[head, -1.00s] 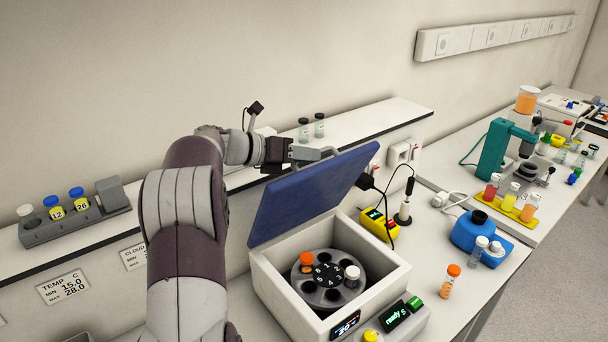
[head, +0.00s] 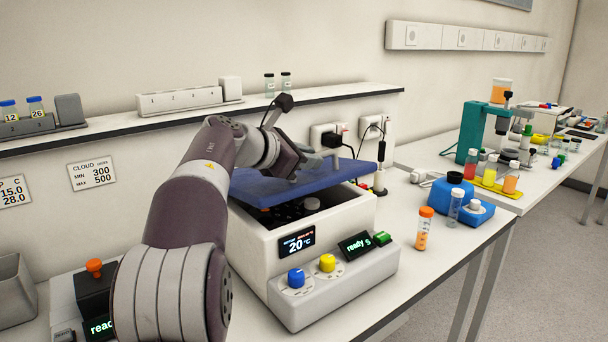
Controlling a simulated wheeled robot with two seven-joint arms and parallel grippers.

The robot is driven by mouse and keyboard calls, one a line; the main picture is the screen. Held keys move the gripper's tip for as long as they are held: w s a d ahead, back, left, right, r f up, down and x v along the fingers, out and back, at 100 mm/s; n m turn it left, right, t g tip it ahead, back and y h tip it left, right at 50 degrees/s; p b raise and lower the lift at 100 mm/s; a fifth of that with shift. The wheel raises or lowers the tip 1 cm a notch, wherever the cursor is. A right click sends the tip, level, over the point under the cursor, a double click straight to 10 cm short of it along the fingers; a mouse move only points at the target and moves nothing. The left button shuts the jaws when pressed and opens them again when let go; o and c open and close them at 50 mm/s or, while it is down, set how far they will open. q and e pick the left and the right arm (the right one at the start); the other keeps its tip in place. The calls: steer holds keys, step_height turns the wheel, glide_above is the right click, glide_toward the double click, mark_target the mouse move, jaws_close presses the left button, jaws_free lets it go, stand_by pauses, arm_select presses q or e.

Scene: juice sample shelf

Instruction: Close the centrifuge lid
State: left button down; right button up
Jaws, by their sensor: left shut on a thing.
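The white centrifuge (head: 262,232) stands on the bench in the middle of the head view. Its blue lid (head: 265,187) is low and slightly tilted, with its near edge a little above the box. Through the gap the dark rotor (head: 288,211) shows in part. My left gripper (head: 312,164) is over the lid's right part, shut on the lid's handle (head: 337,160); its fingertips are partly hidden. My right gripper is out of view.
An orange-capped tube (head: 424,229) and a blue holder (head: 462,203) with tubes stand right of the centrifuge. A black device with an orange knob (head: 94,267) stands at the lower left. The wall shelf (head: 330,100) runs behind.

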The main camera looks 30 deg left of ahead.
mark_target(311, 184)
arm_select(q)
steer(key=shift+m+t+y, duration=0.3)
steer(key=shift+m+y, duration=0.3)
steer(key=shift+m, duration=0.2)
steer(key=f+b, duration=0.1)
steer(key=b, duration=0.1)
steer(key=d+f+b, duration=0.1)
steer(key=f+b, duration=0.3)
steer(key=shift+s+d+f, duration=0.2)
steer(key=shift+s, duration=0.1)
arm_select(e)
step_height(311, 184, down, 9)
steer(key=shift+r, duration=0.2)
arm_select(q)
steer(key=shift+f, duration=0.15)
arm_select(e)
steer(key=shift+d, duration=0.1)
arm_select(q)
steer(key=c, duration=1.4)
jaws_free()
steer(key=shift+o, duration=1.4)
steer(key=shift+r, duration=0.2)
steer(key=v, duration=1.2)
steer(key=shift+s, duration=0.4)
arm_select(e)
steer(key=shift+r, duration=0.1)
